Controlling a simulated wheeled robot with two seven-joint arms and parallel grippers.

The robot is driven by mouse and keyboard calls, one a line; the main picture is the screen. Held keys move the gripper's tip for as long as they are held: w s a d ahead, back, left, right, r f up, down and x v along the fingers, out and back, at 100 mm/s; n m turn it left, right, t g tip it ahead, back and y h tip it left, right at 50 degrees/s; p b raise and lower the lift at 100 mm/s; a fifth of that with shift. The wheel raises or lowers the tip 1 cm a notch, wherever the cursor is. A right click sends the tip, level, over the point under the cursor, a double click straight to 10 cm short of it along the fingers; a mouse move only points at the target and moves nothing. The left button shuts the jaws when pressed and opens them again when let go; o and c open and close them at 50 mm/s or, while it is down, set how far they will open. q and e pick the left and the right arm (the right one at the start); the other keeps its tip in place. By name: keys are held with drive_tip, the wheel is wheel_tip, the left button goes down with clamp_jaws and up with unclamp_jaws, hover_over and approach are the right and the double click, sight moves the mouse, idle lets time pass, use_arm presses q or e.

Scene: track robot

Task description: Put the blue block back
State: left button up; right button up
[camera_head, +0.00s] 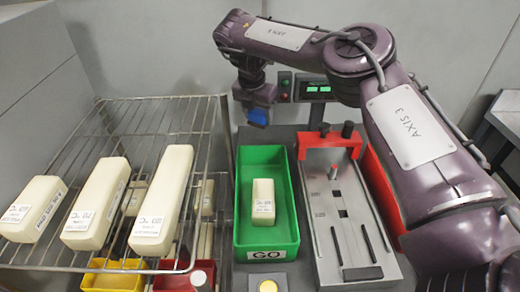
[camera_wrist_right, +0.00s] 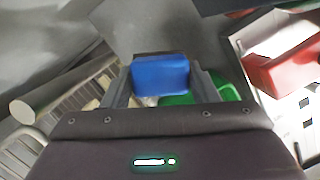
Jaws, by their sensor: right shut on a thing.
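The blue block (camera_wrist_right: 160,74) sits between the two fingers of my right gripper (camera_wrist_right: 158,88) in the right wrist view. That gripper is shut on it. In the head view my right gripper (camera_head: 258,103) hangs high, above the gap between the wire rack and the green bin, and the blue block (camera_head: 257,117) shows small at its lower end. The block is held in the air. My left gripper is not in the head view.
A wire rack (camera_head: 118,260) at left carries three cream blocks (camera_head: 97,204). A green bin (camera_head: 283,238) marked GO holds one cream block (camera_head: 263,203). A grey fixture with red clamps (camera_head: 331,142) stands right of it. Yellow (camera_head: 112,282) and red (camera_head: 172,283) bins sit under the rack.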

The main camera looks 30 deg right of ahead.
drive_tip(key=shift+w+d+n, duration=0.35)
drive_tip(key=shift+d+n, duration=0.05)
drive_tip(key=shift+n, duration=0.2)
drive_tip(key=x, duration=0.3)
drive_tip(key=a+x, duration=0.1)
drive_tip(key=x, duration=0.2)
drive_tip(key=s+a+x, duration=0.1)
drive_tip(key=x, duration=0.2)
drive_tip(key=shift+d+f+p, duration=0.15)
drive_tip(key=shift+f+p, duration=0.25)
drive_tip(key=shift+f, duration=0.2)
drive_tip(key=o, duration=1)
drive_tip(key=shift+f, duration=0.15)
drive_tip(key=b+v, duration=0.1)
drive_tip(key=v, duration=1.1)
drive_tip(key=shift+s+d+r, duration=0.1)
drive_tip(key=shift+r, duration=0.15)
